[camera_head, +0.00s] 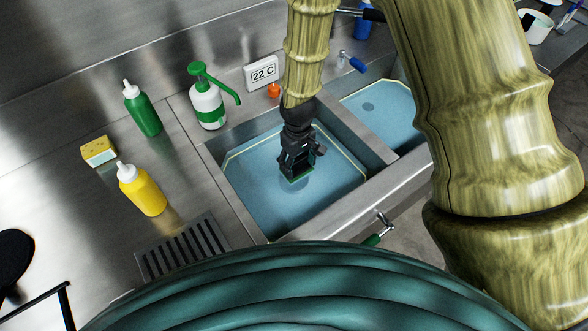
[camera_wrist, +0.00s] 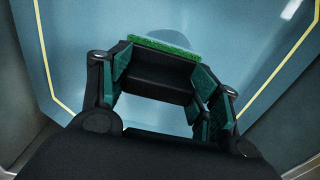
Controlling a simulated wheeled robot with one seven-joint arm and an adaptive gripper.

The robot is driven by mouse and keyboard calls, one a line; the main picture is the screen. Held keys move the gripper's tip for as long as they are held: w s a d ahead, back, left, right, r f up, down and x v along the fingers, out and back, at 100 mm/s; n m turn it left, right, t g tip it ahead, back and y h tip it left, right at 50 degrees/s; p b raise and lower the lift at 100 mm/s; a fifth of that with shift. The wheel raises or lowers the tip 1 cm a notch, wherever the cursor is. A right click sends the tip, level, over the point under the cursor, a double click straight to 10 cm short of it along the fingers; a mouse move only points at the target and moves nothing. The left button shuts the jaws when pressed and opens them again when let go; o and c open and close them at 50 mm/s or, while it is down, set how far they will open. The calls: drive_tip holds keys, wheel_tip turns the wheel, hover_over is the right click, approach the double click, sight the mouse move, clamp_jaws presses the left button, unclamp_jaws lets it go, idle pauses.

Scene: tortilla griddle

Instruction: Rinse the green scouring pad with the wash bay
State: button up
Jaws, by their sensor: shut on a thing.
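My gripper (camera_head: 296,172) points down into the left basin of the wash bay (camera_head: 352,138). It is shut on the green scouring pad (camera_head: 299,181), of which a thin green edge shows below the fingertips.
A second water-filled basin (camera_head: 398,118) lies to the right, past a steel divider. On the left counter stand a green-and-white pump bottle (camera_head: 208,108), a green bottle (camera_head: 142,108), a yellow bottle (camera_head: 143,192) and a sponge (camera_head: 98,151). A 22 C display (camera_head: 262,73) stands behind the basin.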

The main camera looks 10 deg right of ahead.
drive_tip(key=shift+d, duration=0.1)
idle(0.3)
wheel_tip(320, 180, up, 12)
drive_tip(key=p, duration=0.9)
idle(0.8)
drive_tip(key=shift+r, duration=0.1)
idle(0.8)
